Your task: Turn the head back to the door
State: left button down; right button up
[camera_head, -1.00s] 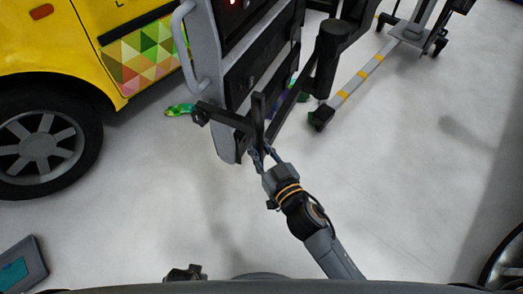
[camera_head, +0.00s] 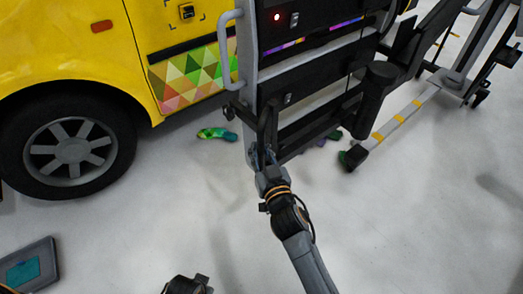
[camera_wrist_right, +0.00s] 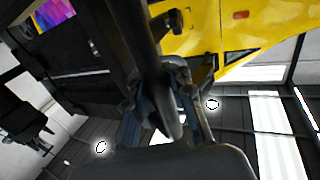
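The door with its colourful triangle-patterned panel (camera_head: 188,76) is on the side of the yellow vehicle (camera_head: 60,45), at the upper left of the head view. My right gripper (camera_head: 262,158) reaches up at the centre to a dark bar (camera_head: 267,122) on the grey and black cart (camera_head: 310,70). In the right wrist view, the gripper's fingers (camera_wrist_right: 170,100) close on both sides of this dark bar (camera_wrist_right: 143,40). The left gripper's fingers do not show; only a dark arm part is at the bottom edge.
A green and yellow strip (camera_head: 216,133) lies on the floor below the door. A wheeled stand (camera_head: 400,120) with a yellow-marked leg is right of the cart. The floor at lower right is clear.

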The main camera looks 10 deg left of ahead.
jog(key=o, duration=0.4)
jog(key=shift+s+a, duration=0.15)
jog(key=shift+s+d, duration=0.25)
jog(key=shift+d, duration=0.05)
jog(key=v, duration=1.1)
jog(key=shift+s, duration=0.15)
